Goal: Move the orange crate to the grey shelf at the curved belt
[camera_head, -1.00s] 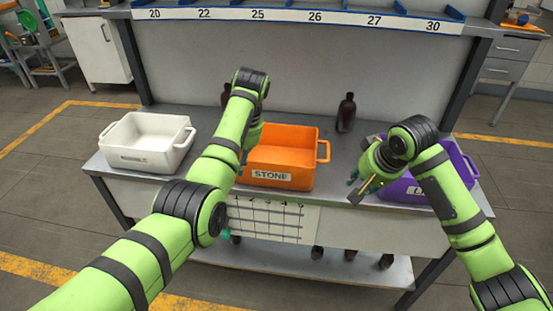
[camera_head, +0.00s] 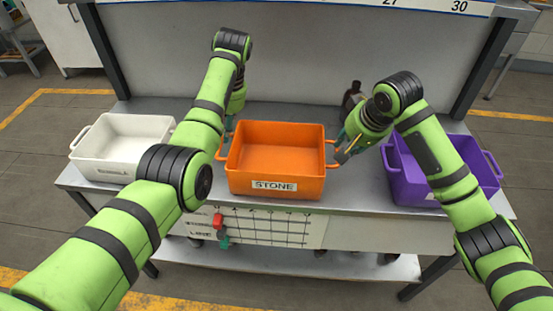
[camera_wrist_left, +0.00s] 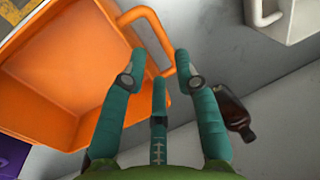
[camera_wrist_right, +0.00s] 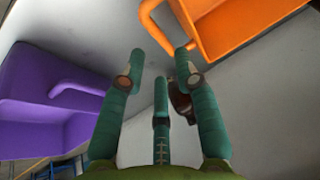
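The orange crate (camera_head: 277,189), labelled STONE, stands upright and looks empty on the grey table, with a loop handle on each side. My left gripper (camera_wrist_left: 161,62) is open at the crate's left handle (camera_wrist_left: 151,32), which lies by its fingertips. In the head view, my left arm partly hides that gripper. My right gripper (camera_wrist_right: 159,60) is open just short of the right handle (camera_wrist_right: 158,22). In the head view, my right gripper (camera_head: 342,150) is close beside that handle. I cannot tell whether either gripper touches its handle. I see no curved belt.
A white crate (camera_head: 90,166) stands left on the table (camera_head: 345,196), and a purple crate (camera_head: 412,190) stands right, partly behind my right arm. A dark bottle (camera_head: 352,92) stands behind my right gripper. A lower shelf (camera_head: 290,262) runs beneath.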

